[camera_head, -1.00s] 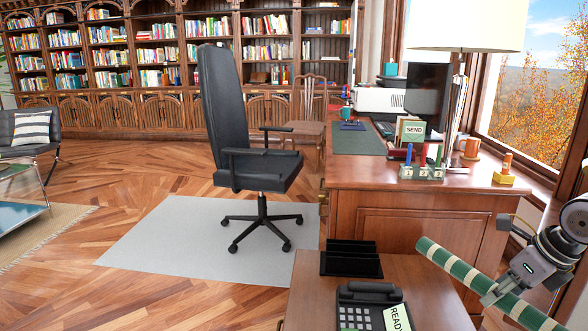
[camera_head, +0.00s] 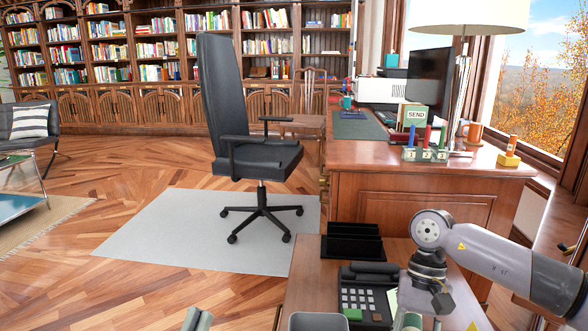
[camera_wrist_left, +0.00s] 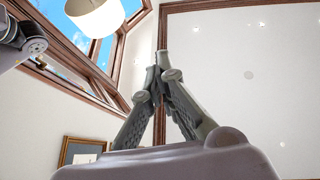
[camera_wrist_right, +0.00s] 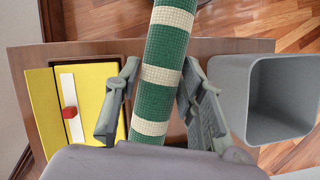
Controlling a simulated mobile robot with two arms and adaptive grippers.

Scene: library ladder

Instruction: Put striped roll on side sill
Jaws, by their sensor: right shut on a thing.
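The green roll with cream stripes (camera_wrist_right: 165,70) runs between the fingers of my right gripper (camera_wrist_right: 160,75), which is shut on it. In the head view, my right gripper (camera_head: 420,315) is low over the small front table, and only a bit of green (camera_head: 412,320) shows there at the bottom edge. My left gripper (camera_wrist_left: 158,68) is shut and empty, with its tips together; it shows at the bottom of the head view (camera_head: 197,320). A wooden window sill (camera_head: 540,160) runs along the right, and a lower brown ledge (camera_head: 562,235) lies nearer; I cannot tell which is the side sill.
The small table carries a black telephone (camera_head: 366,295) and a black tray (camera_head: 354,240). A grey bin (camera_wrist_right: 285,65) stands beside the roll, and a yellow panel with a red knob (camera_wrist_right: 40,95) lies left. The desk (camera_head: 425,170) holds several objects. A chair (camera_head: 255,150) stands left.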

